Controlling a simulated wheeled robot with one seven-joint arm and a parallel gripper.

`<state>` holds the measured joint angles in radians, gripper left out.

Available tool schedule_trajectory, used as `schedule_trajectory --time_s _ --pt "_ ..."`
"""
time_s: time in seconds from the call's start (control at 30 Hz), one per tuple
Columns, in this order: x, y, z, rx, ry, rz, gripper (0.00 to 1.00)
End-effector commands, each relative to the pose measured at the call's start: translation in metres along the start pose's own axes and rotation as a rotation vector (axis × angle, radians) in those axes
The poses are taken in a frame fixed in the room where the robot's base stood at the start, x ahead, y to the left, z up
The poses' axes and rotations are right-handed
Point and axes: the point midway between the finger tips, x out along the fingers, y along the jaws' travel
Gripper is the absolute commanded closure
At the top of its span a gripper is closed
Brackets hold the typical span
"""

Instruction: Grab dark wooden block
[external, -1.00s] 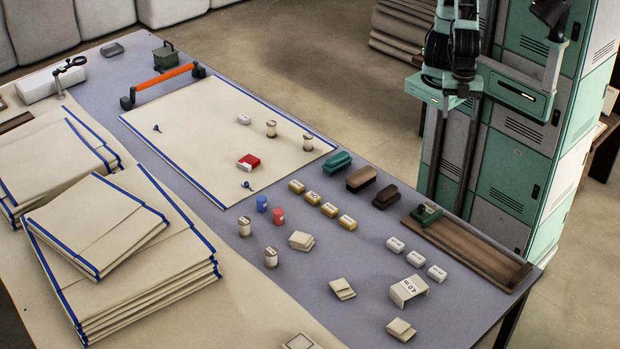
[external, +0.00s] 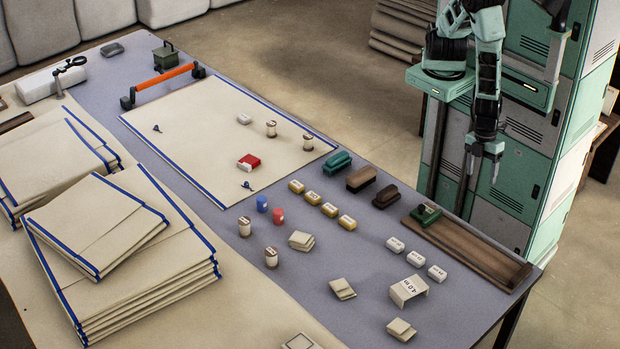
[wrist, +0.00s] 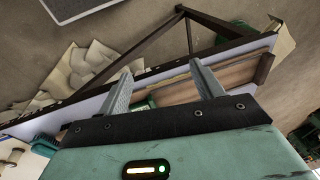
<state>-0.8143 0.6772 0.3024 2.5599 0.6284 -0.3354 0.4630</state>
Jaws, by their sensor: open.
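The dark wooden block (external: 385,197) lies on the grey table top near its right long edge in the external view. It is the darkest in a row with a brown block (external: 361,178) and a green block (external: 337,162). I cannot make it out in the wrist view. My gripper (external: 484,168) hangs fingers down, beyond the table's right edge, to the right of the dark block and apart from it. In the wrist view my gripper (wrist: 164,82) shows two spread fingers with nothing held between them.
A long brown wooden tray (external: 480,258) holding a green object (external: 426,213) lies along the table's right edge, beside the dark block. Several yellow blocks (external: 329,210) and white blocks (external: 416,258) stand nearby. Green lockers (external: 515,150) stand behind my arm.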

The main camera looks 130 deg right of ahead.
Motion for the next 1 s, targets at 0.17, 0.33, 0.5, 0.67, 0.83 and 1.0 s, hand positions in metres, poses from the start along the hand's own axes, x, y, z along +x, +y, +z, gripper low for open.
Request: schedule_trajectory --time_s 0.17,0.33,0.5,0.67,0.83,1.0 --pt "0.042 0.042 0.017 0.133 0.155 0.111 0.34" --pt "0.061 0.095 0.019 0.187 0.375 0.196 0.34" --pt "0.057 0.148 0.012 0.147 0.635 0.235 0.34" --pt "0.036 0.184 0.000 0.031 0.867 0.211 0.34" --pt "0.015 0.199 -0.009 -0.091 1.019 0.152 0.34" --pt "0.009 0.202 -0.014 -0.142 1.073 0.120 0.34"
